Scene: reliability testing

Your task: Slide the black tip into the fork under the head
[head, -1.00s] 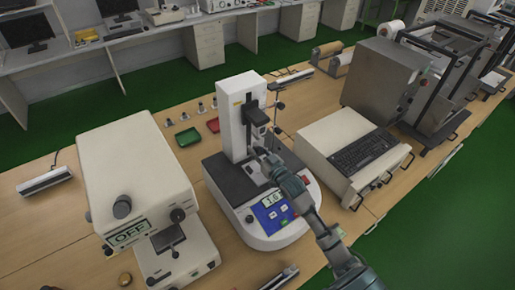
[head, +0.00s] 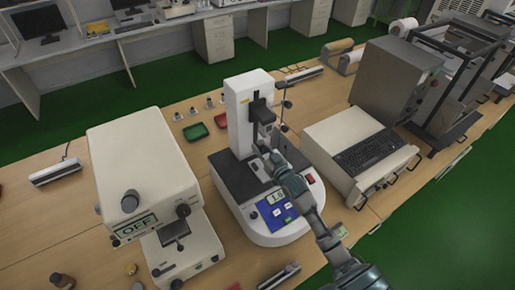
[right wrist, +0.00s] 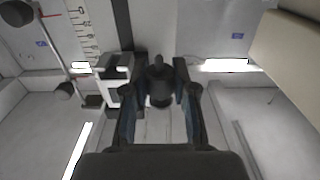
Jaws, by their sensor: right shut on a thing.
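The tester (head: 240,108) stands mid-bench with a white column, a black head (head: 262,112) on its front, and a blue panel below. My right gripper (head: 266,154) is just below the head, in front of the column. In the right wrist view its two fingers (right wrist: 160,105) are shut on the black tip (right wrist: 159,80), a dark knobbed piece pointing away from the palm. A pale bracket-like part (right wrist: 117,76), perhaps the fork, shows just left of the tip. I cannot tell whether they touch. The fork is too small to make out in the head view. My left gripper is not in view.
A white device marked OFF (head: 145,170) stands left of the tester. A white unit with a black keyboard (head: 365,152) stands close on the right. A green tray (head: 195,132) and a red tray (head: 222,121) lie behind. A thin rod stand (head: 287,105) is beside the column.

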